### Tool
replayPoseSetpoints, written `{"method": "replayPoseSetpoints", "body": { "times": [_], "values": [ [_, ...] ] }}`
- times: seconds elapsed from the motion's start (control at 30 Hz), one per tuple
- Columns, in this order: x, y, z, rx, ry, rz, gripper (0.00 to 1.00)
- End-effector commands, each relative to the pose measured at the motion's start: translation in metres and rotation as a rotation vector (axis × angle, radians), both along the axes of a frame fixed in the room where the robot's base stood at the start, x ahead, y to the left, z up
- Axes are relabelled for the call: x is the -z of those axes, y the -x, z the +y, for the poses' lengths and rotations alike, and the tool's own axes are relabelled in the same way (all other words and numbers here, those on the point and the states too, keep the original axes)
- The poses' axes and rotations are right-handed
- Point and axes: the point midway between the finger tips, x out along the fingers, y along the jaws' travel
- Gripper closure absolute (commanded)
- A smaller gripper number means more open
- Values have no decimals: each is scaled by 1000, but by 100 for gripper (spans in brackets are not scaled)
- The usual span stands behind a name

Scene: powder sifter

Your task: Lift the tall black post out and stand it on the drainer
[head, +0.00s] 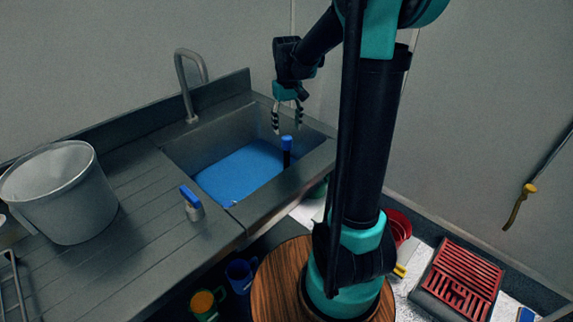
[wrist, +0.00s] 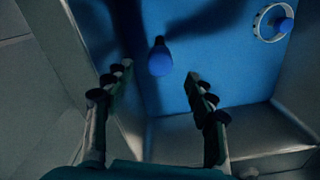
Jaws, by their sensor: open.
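The tall black post (head: 287,158) with a blue cap stands upright in the sink (head: 220,130), near its right side. In the wrist view the blue cap (wrist: 160,63) shows between my fingers, with a little of the black shaft behind it. My gripper (head: 287,122) points down above the post, its fingers open and apart from it. In the wrist view my two open fingers (wrist: 160,78) flank the cap, with gaps on both sides. The drainer (head: 130,190) is the ribbed grey counter left of the sink. The post's foot is hidden in the head view.
A large grey bucket (head: 62,190) stands on the drainer's left. A small blue-topped container (head: 191,205) stands near the sink's front left corner. A tap (head: 190,85) rises behind the sink. A white ring with a blue knob (wrist: 285,25) lies in the sink. The ribbed middle is clear.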

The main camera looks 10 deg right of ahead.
Motion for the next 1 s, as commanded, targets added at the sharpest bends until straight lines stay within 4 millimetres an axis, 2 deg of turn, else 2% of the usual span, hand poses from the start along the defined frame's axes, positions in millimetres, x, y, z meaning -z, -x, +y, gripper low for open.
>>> {"method": "replayPoseSetpoints", "body": {
  "times": [0.1,0.2,0.47,0.8,1.0],
  "values": [
    [23,0,0,0,0,0,44],
    [37,-1,0,0,0,0,44],
    [54,-1,0,0,0,0,44],
    [97,-3,1,0,0,0,44],
    [102,-3,1,0,0,0,44]
  ]
}}
